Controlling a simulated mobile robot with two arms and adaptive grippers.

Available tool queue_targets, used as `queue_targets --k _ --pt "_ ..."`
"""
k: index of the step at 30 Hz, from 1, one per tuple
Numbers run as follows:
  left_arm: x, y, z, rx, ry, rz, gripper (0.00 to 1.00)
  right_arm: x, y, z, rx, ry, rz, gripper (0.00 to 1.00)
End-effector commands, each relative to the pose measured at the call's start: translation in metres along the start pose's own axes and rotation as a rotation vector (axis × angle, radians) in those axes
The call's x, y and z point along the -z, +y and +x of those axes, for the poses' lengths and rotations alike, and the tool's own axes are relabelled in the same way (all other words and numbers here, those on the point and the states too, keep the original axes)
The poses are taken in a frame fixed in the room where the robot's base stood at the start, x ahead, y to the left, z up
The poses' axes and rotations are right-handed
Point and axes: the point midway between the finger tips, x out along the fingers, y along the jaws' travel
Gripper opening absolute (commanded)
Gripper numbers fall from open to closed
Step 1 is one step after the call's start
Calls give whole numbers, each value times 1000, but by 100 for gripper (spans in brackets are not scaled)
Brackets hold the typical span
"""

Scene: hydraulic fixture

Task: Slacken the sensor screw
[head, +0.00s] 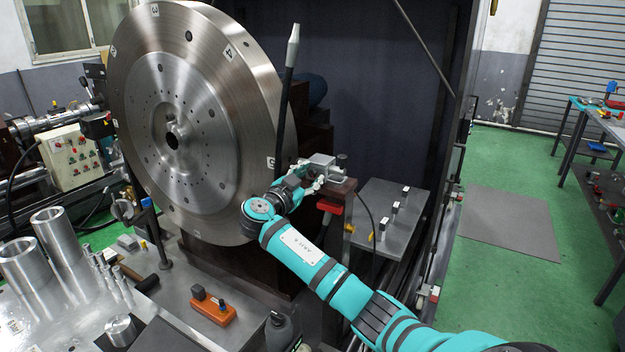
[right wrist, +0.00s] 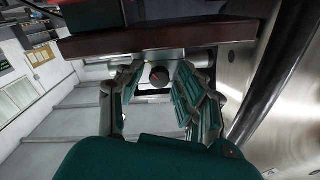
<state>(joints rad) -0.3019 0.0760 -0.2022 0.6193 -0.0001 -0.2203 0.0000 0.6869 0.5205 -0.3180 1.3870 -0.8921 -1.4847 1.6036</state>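The sensor screw seems to be the dark round knob with a small red mark (right wrist: 160,78) in the right wrist view. It sits below a metal bar, in front of my right gripper (right wrist: 158,92). The two padded fingers stand apart on either side of the knob, with gaps visible, so the gripper looks open. In the head view my right gripper (head: 308,183) is at a metal sensor block (head: 319,164) on a bracket to the right of the big disc. The knob cannot be made out there. My left gripper is not in view.
The large numbered steel disc (head: 190,110) stands close left of my right gripper. A dark rod with a pale tip (head: 288,90) rises beside it. A red part (head: 329,207) sits below the bracket. A grey plate (head: 385,225) with small blocks lies to the right.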

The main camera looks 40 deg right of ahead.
Motion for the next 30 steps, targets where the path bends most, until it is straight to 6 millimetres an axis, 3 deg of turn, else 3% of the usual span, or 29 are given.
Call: queue_targets --k 11,21,30 --pt "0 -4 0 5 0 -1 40 1 0 0 1 0 -1 37" --pt "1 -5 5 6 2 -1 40 0 0 -21 2 -1 0 37" --pt "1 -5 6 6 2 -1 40 0 0 -24 1 0 0 37"
